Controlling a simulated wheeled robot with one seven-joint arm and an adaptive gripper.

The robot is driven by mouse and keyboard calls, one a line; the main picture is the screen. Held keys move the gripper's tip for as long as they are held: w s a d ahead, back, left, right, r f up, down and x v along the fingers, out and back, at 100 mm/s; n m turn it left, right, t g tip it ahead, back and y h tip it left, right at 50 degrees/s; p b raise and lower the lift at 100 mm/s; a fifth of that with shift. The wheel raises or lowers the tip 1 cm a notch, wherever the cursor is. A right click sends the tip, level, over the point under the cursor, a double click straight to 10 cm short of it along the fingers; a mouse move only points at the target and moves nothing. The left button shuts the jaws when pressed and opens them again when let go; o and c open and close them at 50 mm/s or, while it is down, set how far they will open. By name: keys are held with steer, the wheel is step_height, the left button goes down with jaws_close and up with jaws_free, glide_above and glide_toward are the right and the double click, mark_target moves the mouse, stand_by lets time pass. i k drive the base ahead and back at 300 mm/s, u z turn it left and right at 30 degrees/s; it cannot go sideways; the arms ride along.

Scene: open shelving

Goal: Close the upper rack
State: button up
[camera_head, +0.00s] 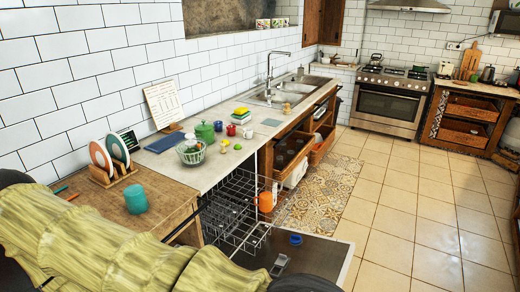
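Under the counter, the dishwasher stands open with its dark door (318,256) folded down. The upper rack (238,186), a grey wire basket, appears pulled out from under the counter. More wire rack (232,226) shows below it. The two overlap, so their exact edges are hard to separate. An orange mug (265,202) is at the right end of the wire racks. My arm, in a yellow-green cover, crosses the lower left and hides part of the dishwasher's near side. My gripper's fingers do not show; only a dark piece at the bottom edge may belong to my arm's end.
A blue cup-like item (295,239) is over the open door. The wooden counter (165,205) at left holds a teal cup (135,198) and a plate stand (112,174). Open drawers (322,142) stand beyond the dishwasher. Tiled floor (415,215) at right is clear.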

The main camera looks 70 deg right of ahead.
mark_target(255, 242)
steer(key=z, duration=0.6)
steer(key=i, duration=0.6)
steer(key=z, duration=1.5)
steer(key=i, duration=0.65)
steer(key=z, duration=0.9)
steer(key=i, duration=0.45)
steer(key=u, duration=0.2)
